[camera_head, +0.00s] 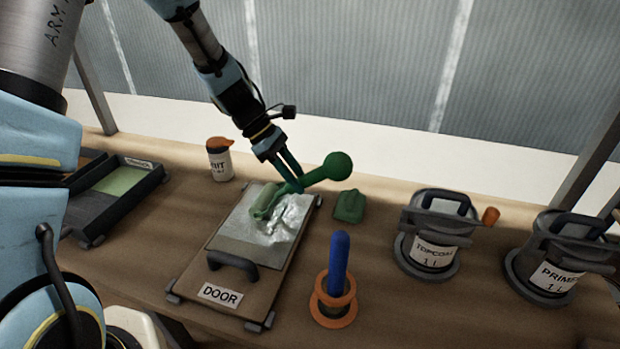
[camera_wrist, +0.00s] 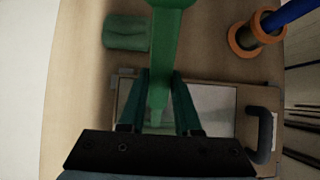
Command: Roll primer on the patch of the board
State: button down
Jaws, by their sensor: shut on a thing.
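My gripper (camera_head: 287,177) is shut on the handle of a green roller (camera_head: 335,166). The roller's pale green sleeve (camera_head: 266,201) is over the board's upper part and looks in contact with it, though a small gap cannot be ruled out. The board (camera_head: 190,279) lies on the table and is labelled DOOR. Its grey patch (camera_head: 240,243) carries a whitish, shiny, uneven area around and right of the sleeve. In the wrist view my gripper (camera_wrist: 159,80) holds the green handle (camera_wrist: 168,45); the sleeve is hidden there. A can labelled PRIMER (camera_head: 556,274) stands at the far right.
A dark tray (camera_head: 94,228) with a green floor lies left of the board. A green block (camera_head: 349,206) and a blue-handled tool in an orange holder (camera_head: 335,300) stand close to its right. A TOPCOAT can (camera_head: 433,252) and a white bottle (camera_head: 220,163) stand nearby.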

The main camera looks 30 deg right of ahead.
jog(key=shift+w+a, duration=0.2)
jog(key=shift+w+a, duration=0.1)
jog(key=shift+w+a+p, duration=0.6)
jog(key=shift+w+a, duration=0.85)
jog(key=shift+w, duration=0.3)
jog(key=shift+r, duration=0.1)
jog(key=shift+r+p, duration=0.8)
jog(key=shift+f, duration=0.1)
jog(key=s+a+b, duration=0.1)
jog(key=s+a, duration=0.4)
jog(key=a, duration=0.2)
jog(key=shift+s, duration=0.3)
